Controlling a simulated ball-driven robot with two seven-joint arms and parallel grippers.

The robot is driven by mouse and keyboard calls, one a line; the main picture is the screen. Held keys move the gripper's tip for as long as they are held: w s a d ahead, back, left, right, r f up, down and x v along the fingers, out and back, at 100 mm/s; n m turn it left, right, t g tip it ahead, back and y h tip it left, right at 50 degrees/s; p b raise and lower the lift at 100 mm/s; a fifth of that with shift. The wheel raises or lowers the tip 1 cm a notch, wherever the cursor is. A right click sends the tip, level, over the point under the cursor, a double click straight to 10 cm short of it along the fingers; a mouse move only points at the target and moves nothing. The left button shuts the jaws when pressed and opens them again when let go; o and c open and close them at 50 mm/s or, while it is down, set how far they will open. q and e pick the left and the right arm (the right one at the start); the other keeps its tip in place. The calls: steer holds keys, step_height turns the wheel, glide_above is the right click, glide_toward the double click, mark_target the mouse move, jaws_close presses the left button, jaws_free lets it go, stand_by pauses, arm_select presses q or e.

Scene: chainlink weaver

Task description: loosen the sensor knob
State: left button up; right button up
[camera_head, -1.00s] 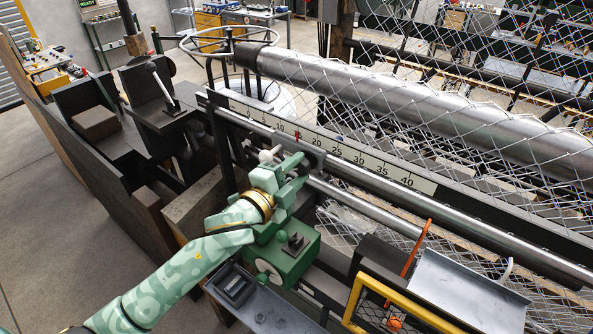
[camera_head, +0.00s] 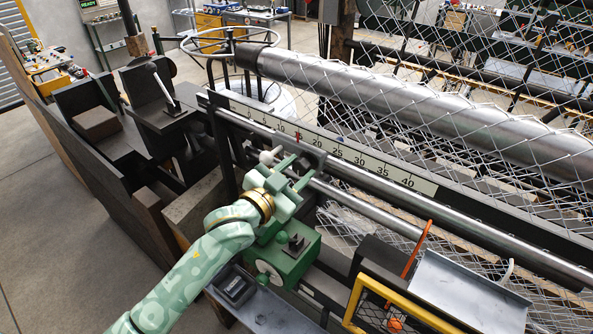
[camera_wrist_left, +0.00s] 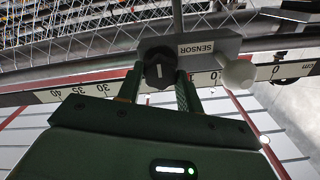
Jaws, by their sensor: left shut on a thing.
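The sensor block (camera_wrist_left: 205,48), a grey box labelled SENSOR with a white round-ended tip (camera_wrist_left: 238,73), sits on the scale rail in the left wrist view. The sensor knob (camera_wrist_left: 158,70) is dark and ridged with a pale line on its face. My left gripper (camera_wrist_left: 160,76) has one finger on each side of the knob and is shut on it. In the head view the left gripper (camera_head: 296,176) reaches the sensor block (camera_head: 313,156) from the front, and I cannot make out the knob there. My right gripper is not in view.
The numbered scale (camera_head: 350,155) runs along the rail behind the sensor. A large steel roller (camera_head: 420,105) with wire mesh lies beyond it. A green box (camera_head: 290,258) is just below my arm. A metal tray (camera_head: 468,292) and a yellow-framed guard (camera_head: 395,305) stand at the right front.

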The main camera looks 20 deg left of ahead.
arm_select(q)
steer(key=n, duration=0.5)
steer(key=shift+f+n, duration=0.15)
steer(key=shift+n, duration=0.15)
stand_by(0.4)
steer(key=o, duration=1)
steer(key=b+v, duration=0.3)
steer(key=v, duration=1.3)
steer(key=shift+s+a+b, duration=0.1)
steer(key=shift+s+b, duration=0.1)
steer(key=shift+b, duration=0.2)
